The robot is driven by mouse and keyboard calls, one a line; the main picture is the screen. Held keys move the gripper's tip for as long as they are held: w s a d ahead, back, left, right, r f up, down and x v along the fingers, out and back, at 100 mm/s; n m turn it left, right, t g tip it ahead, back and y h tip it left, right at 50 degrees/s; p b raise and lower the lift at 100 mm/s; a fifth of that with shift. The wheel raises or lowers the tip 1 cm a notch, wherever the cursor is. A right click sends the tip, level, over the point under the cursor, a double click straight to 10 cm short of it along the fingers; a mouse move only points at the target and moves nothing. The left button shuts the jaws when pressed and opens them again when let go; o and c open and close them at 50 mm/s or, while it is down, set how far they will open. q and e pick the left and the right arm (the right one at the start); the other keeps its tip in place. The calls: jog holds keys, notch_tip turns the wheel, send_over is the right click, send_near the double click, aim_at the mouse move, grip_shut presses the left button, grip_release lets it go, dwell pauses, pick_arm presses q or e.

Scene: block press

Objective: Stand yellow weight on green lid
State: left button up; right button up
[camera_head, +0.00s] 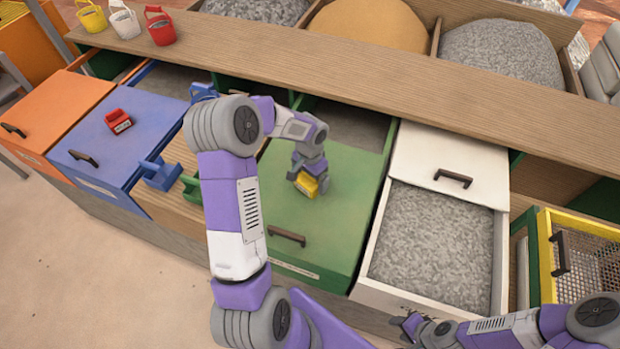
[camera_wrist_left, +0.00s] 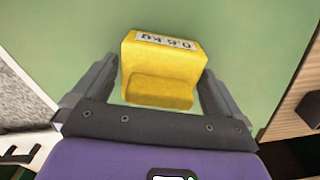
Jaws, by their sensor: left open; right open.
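The yellow weight (camera_head: 306,184) is on the green lid (camera_head: 330,213), near the lid's middle. In the left wrist view the weight (camera_wrist_left: 163,65) shows a "0.5 kg" label, with the green lid (camera_wrist_left: 245,45) behind it. My left gripper (camera_head: 310,176) is at the weight. In the wrist view its fingers (camera_wrist_left: 158,90) are spread on either side of the weight, with a gap visible at each side. My right gripper (camera_head: 410,325) is low in the head view, in front of the white bin, away from the weight. It is open and looks empty.
A red weight (camera_head: 119,121) is on the blue lid (camera_head: 150,110). An open white bin (camera_head: 433,245) of grey gravel is to the right. Small buckets (camera_head: 160,27) line the back shelf.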

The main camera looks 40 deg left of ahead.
pick_arm(q)
notch_tip(320, 180, up, 11)
jog(key=shift+r+p, duration=0.1)
jog(key=shift+p, duration=1)
